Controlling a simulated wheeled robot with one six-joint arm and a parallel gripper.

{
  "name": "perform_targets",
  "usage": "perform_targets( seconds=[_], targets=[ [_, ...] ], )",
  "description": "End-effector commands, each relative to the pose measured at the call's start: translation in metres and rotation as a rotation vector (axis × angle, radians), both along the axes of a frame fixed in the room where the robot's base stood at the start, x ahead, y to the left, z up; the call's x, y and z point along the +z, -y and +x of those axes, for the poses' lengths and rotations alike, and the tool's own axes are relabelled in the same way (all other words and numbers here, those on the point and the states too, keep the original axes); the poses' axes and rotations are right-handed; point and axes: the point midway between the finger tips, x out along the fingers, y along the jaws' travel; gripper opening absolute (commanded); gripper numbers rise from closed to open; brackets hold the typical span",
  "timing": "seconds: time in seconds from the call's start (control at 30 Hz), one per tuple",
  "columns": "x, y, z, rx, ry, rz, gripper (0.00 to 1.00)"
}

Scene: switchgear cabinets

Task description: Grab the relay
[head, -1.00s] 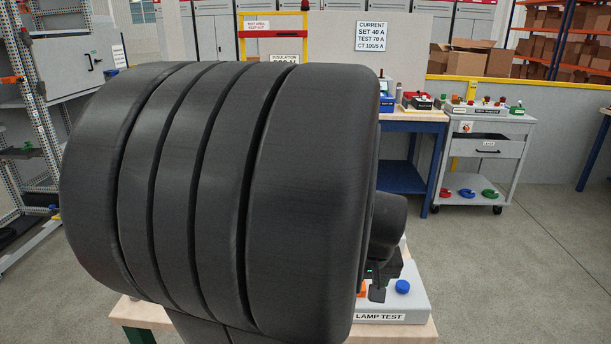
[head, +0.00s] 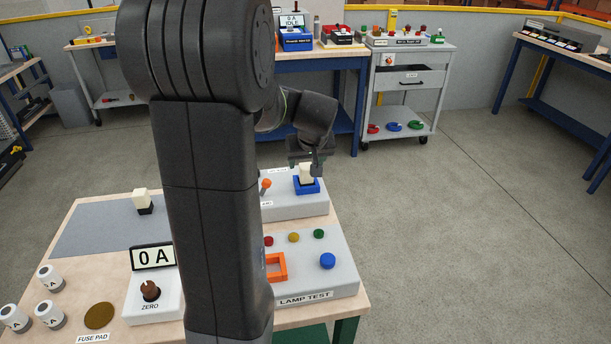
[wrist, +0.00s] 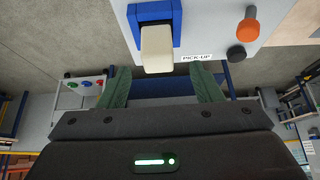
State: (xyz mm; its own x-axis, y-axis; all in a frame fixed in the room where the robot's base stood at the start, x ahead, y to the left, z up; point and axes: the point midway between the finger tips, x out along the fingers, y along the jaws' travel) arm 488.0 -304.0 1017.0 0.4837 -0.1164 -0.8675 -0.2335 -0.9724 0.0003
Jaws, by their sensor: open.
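A cream block, apparently a relay (head: 306,173), stands in a blue socket (head: 308,188) on a grey box at the table's far right. In the wrist view the cream block (wrist: 157,48) juts from its blue socket (wrist: 154,12), beside a PICK-UP label. My gripper (head: 308,160) is at the top of this block in the head view. In the wrist view its green fingers (wrist: 162,84) are open, spread wider than the block, with nothing between them. A second cream block with a black base (head: 143,202) stands on the grey mat (head: 95,235).
An orange-topped lever (head: 265,187) is on the same box, left of the socket. The LAMP TEST box (head: 338,271) with coloured buttons is in front. A 0 A meter (head: 153,257) and several white cylinders stand at front left. My arm hides the table's middle.

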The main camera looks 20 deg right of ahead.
Motion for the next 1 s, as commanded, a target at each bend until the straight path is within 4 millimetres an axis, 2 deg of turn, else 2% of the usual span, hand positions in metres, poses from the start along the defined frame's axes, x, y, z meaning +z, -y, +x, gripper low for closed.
perform_targets(
  seconds=[0.23,0.57,0.87,0.9,1.0],
  targets=[
    [-0.013,0.002,0.007,0.0,-0.002,0.002,0.59],
    [-0.048,0.008,0.025,0.0,-0.002,0.002,0.59],
    [-0.052,0.009,0.028,0.0,0.0,0.001,0.59],
    [-0.052,0.009,0.028,0.0,0.0,0.001,0.57],
    [-0.052,0.009,0.028,0.0,0.0,0.001,0.38]
  ],
)
